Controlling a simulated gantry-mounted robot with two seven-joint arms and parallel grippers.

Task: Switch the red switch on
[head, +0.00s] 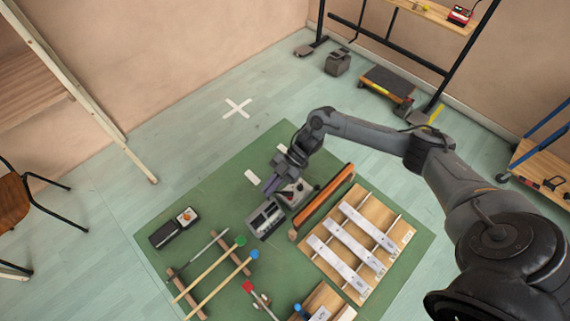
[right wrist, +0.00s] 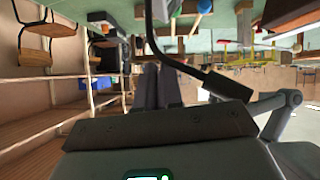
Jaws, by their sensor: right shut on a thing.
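My right gripper (head: 270,185) is low over the green mat (head: 232,187), at the left edge of a small grey box (head: 295,193) with a dark and reddish detail on top. I cannot make out a clear red switch on it. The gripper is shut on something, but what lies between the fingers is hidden. In the right wrist view the two dark fingers (right wrist: 157,86) are close together. A grey device with a dark front (head: 265,217) stands just below the gripper. My left gripper is in neither view.
A black box with an orange knob (head: 187,215) lies on the mat to the left. Mallets with green (head: 240,240) and blue (head: 254,254) heads rest on sticks. A wooden bar (head: 325,202) and a metal-bar xylophone (head: 350,244) lie to the right.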

